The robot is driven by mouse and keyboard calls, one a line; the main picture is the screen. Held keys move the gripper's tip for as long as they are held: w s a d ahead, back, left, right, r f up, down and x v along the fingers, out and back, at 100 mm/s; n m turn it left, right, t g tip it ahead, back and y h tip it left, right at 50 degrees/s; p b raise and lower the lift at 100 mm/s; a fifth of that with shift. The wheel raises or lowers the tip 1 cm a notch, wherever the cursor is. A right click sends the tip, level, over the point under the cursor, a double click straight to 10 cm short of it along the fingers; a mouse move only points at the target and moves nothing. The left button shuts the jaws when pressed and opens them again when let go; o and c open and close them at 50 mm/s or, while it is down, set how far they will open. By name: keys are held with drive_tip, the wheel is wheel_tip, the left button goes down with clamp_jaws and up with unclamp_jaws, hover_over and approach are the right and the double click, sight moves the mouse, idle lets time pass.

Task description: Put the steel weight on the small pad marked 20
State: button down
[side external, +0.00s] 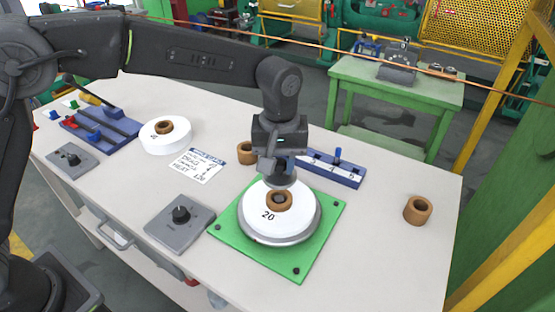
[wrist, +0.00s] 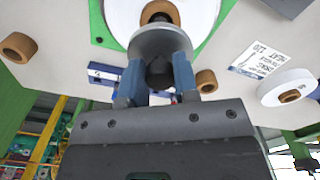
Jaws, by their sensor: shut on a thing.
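My gripper (side external: 281,168) is shut on the steel weight, a grey disc (side external: 279,182) with a dark knob between the blue fingers. In the wrist view the weight (wrist: 160,40) sits between the fingertips (wrist: 157,75). The pad marked 20 (side external: 300,226) is a white round piece with a brown ring (side external: 279,201) at its middle, on a green square plate (side external: 228,222). The weight is over the far part of this pad, close to the ring. I cannot tell whether it touches. In the wrist view the pad (wrist: 198,22) is partly hidden behind the weight.
Another white round piece (side external: 180,140) with a brown ring stands at the left. Loose brown rings stand behind the plate (side external: 246,153) and at the right (side external: 417,210). A blue numbered rack (side external: 345,176), a card (side external: 202,165) and a grey knob box (side external: 166,228) are nearby.

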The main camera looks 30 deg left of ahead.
drive_tip(key=shift+f, duration=0.1)
drive_tip(key=shift+f, duration=2.65)
drive_tip(key=shift+f, duration=0.1)
drive_tip(key=c, duration=0.8)
unclamp_jaws()
wheel_tip(320, 180, up, 14)
drive_tip(key=shift+f, duration=0.15)
